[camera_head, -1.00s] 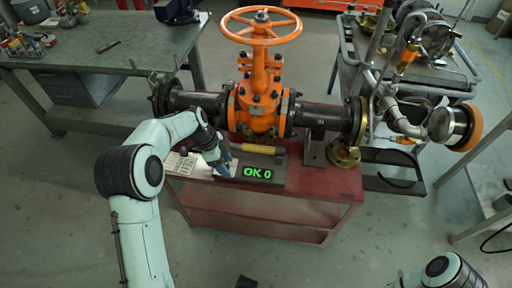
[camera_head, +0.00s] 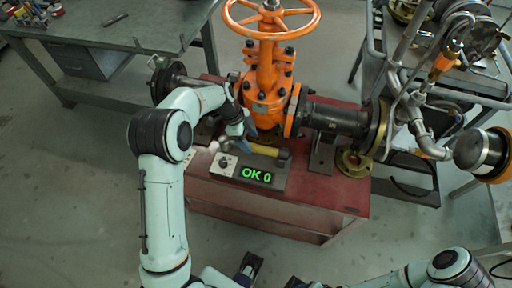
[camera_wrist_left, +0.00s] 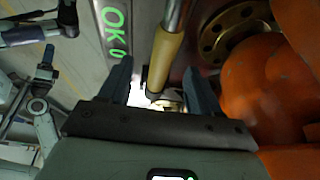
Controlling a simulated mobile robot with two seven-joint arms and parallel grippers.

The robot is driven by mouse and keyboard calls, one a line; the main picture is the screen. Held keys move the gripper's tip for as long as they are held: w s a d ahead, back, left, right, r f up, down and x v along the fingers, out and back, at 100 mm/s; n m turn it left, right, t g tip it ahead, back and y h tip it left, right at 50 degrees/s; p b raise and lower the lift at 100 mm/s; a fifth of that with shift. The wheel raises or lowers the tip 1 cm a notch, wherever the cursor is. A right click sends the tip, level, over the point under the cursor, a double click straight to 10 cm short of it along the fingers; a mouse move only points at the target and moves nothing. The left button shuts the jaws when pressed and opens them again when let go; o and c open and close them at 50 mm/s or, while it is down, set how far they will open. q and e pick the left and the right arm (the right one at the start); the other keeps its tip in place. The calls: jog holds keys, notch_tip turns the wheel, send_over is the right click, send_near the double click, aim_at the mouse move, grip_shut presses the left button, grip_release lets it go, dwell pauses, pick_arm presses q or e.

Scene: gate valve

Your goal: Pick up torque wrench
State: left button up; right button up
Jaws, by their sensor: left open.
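My left gripper (camera_head: 246,136) is over the left end of the grip; in the wrist view the left gripper (camera_wrist_left: 158,80) has a finger on each side, with gaps beside the grip. Whether the fingers are level with the grip is hard to tell.
The orange gate valve (camera_head: 266,95) with its handwheel stands just behind the wrench, close to my left gripper. The red cart top (camera_head: 325,190) is clear at front right. A brass flange (camera_head: 353,163) lies at right. Grey workbenches stand behind on both sides.

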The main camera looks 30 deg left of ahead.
aim_at(255, 145)
pick_arm(q)
jog(key=x, duration=0.6)
jog(key=shift+w, duration=0.25)
jog(key=shift+r, duration=0.1)
grip_shut()
